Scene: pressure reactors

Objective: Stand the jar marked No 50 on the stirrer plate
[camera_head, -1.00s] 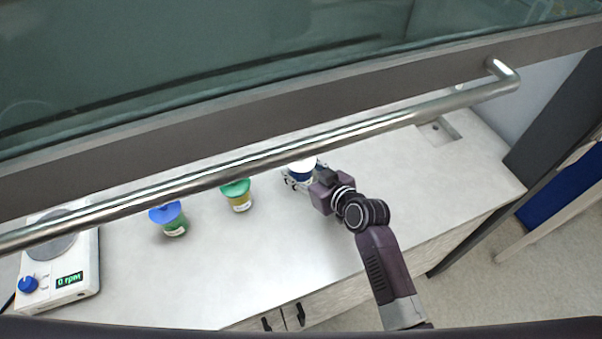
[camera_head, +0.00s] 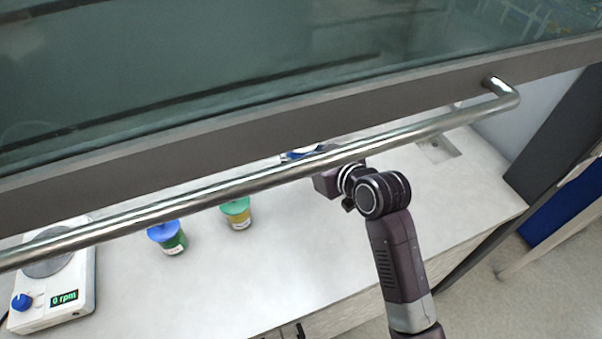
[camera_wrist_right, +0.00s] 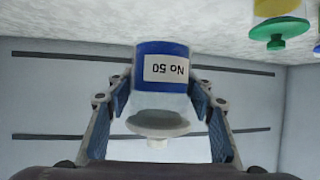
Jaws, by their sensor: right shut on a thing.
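The jar marked No 50 (camera_wrist_right: 162,70) has a blue body, a white label and a pale lid, and appears upside down in the right wrist view. My right gripper (camera_wrist_right: 160,97) is shut on it, one finger on each side. In the head view the jar (camera_head: 301,154) is mostly hidden behind a metal rail, and the fingers are hidden too. The stirrer plate (camera_head: 75,284) stands at the far left, with a round grey top, a blue knob and a display reading 0 rpm. Its top is partly covered by the rail. My left gripper is not in view.
A blue-lidded green jar (camera_head: 172,241) and a green-lidded yellow jar (camera_head: 238,215) stand on the bench between the stirrer and my right arm. A raised glass sash with a metal rail (camera_head: 400,135) crosses above the bench. The front bench (camera_head: 260,275) is clear.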

